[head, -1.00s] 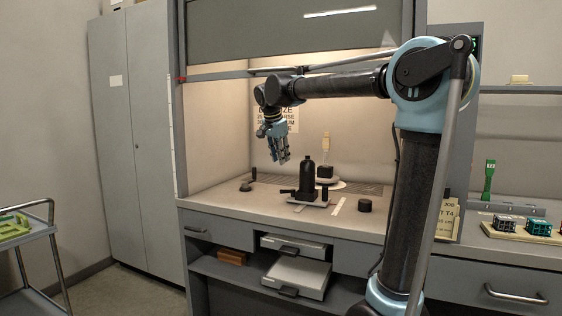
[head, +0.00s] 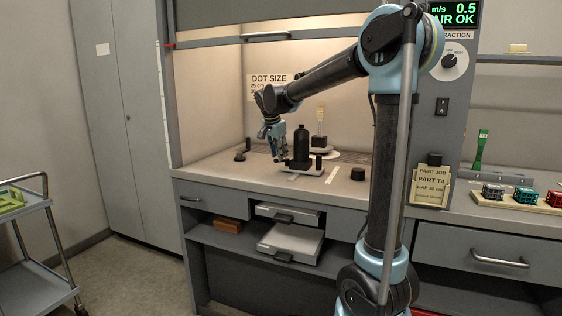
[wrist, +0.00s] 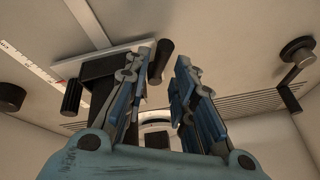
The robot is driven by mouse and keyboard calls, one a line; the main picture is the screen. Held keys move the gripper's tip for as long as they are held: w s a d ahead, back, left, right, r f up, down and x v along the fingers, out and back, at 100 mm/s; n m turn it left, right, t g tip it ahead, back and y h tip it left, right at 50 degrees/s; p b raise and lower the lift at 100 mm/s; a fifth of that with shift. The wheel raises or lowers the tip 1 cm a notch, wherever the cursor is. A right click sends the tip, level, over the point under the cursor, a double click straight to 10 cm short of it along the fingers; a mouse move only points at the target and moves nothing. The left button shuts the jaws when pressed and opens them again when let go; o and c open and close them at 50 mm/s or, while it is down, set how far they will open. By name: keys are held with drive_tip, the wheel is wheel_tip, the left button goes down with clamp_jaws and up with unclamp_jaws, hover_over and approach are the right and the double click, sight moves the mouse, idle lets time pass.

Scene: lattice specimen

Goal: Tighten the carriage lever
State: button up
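The carriage (head: 305,171) is a pale plate on the hood's worktop, bearing a dark bottle (head: 301,145) and short black knobs. In the wrist view the pale carriage bar (wrist: 105,58) crosses the upper left. A black cylindrical handle (wrist: 160,62), possibly the carriage lever, shows just beyond my fingertips, near the left finger. My gripper (head: 279,159) hangs just left of the bottle, fingers down. It also shows in the wrist view (wrist: 168,60), open with a gap between its blue-grey fingers and nothing held. The left finger partly hides the bottle and the carriage.
A black knob on a stand (head: 241,154) is left on the worktop, and a black puck (head: 357,174) is right. A pale scale strip (wrist: 35,72) runs beside the carriage. A pale-handled tool (head: 321,130) stands behind. The raised sash (head: 240,37) hangs above.

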drive_tip(key=shift+x, duration=1.85)
clamp_jaws()
